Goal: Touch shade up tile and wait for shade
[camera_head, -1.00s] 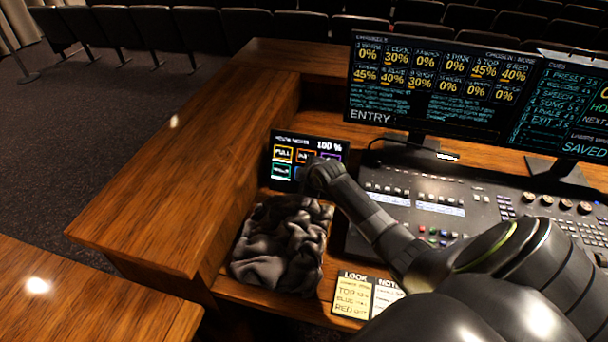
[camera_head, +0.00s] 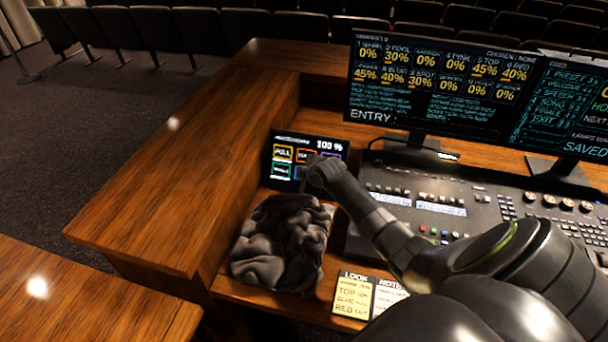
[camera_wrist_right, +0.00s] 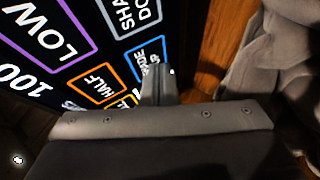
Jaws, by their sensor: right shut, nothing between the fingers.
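The small touch panel (camera_head: 283,142) stands upright at the back of the desk's left part and reads 100 %. It shows coloured tiles, among them a yellow FULL tile (camera_head: 283,154). The blue-outlined shade up tile (camera_wrist_right: 151,52) is in the right wrist view, partly covered by my fingers. In the head view my right arm hides most of it. My right gripper (camera_wrist_right: 158,80) is shut and empty, with its fingertips over the lower part of that tile. I cannot tell whether they touch the glass. My left gripper is not in view.
A crumpled dark cloth (camera_head: 283,245) lies just in front of the panel. The mixing desk (camera_head: 440,205) and a large monitor (camera_head: 430,85) are to the right. Note cards (camera_head: 352,296) lie at the front. A wooden ledge (camera_head: 190,150) borders the left.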

